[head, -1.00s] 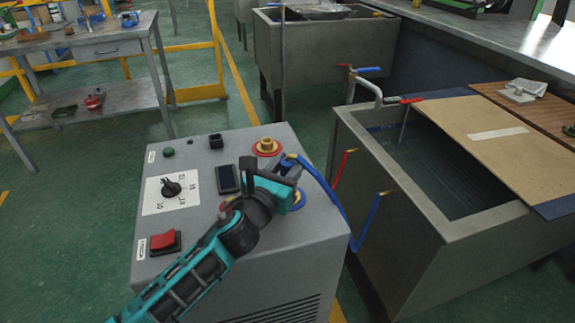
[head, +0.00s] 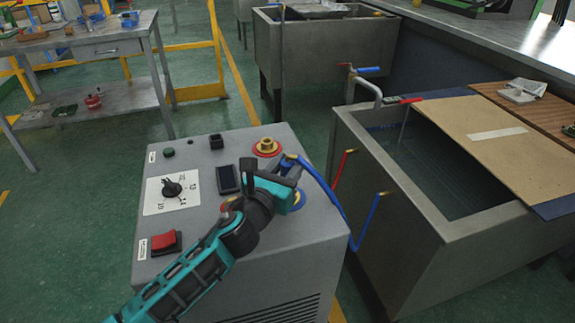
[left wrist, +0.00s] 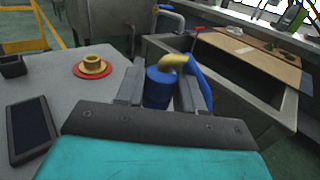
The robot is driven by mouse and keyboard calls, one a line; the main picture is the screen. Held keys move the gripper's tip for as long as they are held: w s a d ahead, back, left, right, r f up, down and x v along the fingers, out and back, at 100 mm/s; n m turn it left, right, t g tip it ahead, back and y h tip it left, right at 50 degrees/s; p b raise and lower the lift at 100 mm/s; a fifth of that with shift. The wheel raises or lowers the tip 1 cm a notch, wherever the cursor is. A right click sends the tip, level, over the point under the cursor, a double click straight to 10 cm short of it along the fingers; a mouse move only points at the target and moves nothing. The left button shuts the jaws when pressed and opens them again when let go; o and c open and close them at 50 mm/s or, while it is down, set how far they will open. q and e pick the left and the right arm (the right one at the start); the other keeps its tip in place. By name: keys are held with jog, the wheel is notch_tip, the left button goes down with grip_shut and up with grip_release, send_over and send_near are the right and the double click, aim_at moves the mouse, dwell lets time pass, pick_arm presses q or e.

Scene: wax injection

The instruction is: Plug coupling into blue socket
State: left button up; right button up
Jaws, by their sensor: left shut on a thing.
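My left gripper (head: 288,170) is over the right side of the grey machine top. In the left wrist view its two fingers (left wrist: 160,92) are shut on the blue coupling (left wrist: 157,88), a blue cylinder with a brass elbow on top. A blue hose (head: 346,228) runs from the coupling to the tank side. The blue socket (head: 299,200), a blue ring, is on the machine's right edge, partly hidden by my gripper in the head view. The wrist view does not show it. I cannot tell the gap between coupling and socket. My right gripper is out of view.
A red-ringed brass socket (head: 267,147) stands behind my gripper on the machine top (head: 207,222). A dial, a red switch and a dark display are to the left. A metal water tank (head: 421,203) with a red hose (head: 343,169) stands on the right.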

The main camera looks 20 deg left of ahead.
aim_at(287, 156)
pick_arm(q)
jog(key=shift+f+b, duration=1.55)
jog(key=shift+f, duration=0.35)
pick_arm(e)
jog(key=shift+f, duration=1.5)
pick_arm(q)
jog(key=o, duration=1.2)
jog(key=shift+c, duration=0.2)
notch_tip(287, 156, up, 9)
jog(key=p, duration=0.5)
jog(key=shift+r, duration=0.1)
notch_tip(287, 156, up, 11)
jog(key=p, duration=0.4)
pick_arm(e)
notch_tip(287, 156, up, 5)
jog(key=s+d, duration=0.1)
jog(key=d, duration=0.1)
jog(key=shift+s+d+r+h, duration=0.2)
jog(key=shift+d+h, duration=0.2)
